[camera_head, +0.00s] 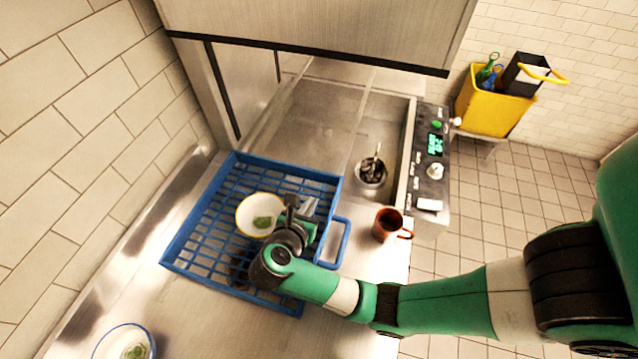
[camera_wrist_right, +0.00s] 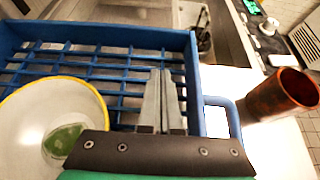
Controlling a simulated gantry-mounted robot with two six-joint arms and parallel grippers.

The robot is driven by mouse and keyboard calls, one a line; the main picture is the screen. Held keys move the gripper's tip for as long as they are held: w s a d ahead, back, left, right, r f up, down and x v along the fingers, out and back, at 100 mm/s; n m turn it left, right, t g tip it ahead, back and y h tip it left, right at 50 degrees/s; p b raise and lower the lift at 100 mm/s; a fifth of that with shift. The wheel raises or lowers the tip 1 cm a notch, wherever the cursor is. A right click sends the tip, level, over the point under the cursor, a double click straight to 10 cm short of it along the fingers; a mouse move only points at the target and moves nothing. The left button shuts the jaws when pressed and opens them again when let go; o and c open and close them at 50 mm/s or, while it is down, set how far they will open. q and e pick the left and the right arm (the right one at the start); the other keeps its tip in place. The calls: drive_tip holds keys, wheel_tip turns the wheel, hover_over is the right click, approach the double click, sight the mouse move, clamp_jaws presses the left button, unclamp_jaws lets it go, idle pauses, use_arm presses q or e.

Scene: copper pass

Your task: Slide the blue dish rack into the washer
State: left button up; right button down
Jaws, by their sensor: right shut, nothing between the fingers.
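The blue dish rack (camera_head: 215,195) sits on the steel counter in the head view, its far edge at the mouth of the washer (camera_head: 335,110). A white bowl with a yellow rim (camera_head: 252,208) and a green scrap in it stands in the rack. My right gripper (camera_head: 309,207) is over the rack's right part, beside the bowl and near the blue side handle (camera_head: 345,240). In the right wrist view its fingers (camera_wrist_right: 162,75) are together and empty, above the rack's grid (camera_wrist_right: 80,60). My left gripper is not in view.
A copper mug (camera_head: 386,225) stands right of the rack handle. A dark round basket (camera_head: 371,172) with utensils is inside the washer. A control panel (camera_head: 432,160) flanks the washer's right. A yellow bucket (camera_head: 490,105) stands beyond.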

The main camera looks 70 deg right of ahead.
sight(323, 179)
drive_tip(key=d, duration=0.2)
drive_tip(key=d+f+p, duration=0.1)
drive_tip(key=d, duration=0.2)
drive_tip(key=d+f+p, duration=0.1)
drive_tip(key=d, duration=0.1)
drive_tip(key=shift+w+d, duration=0.3)
drive_tip(key=shift+d, duration=0.1)
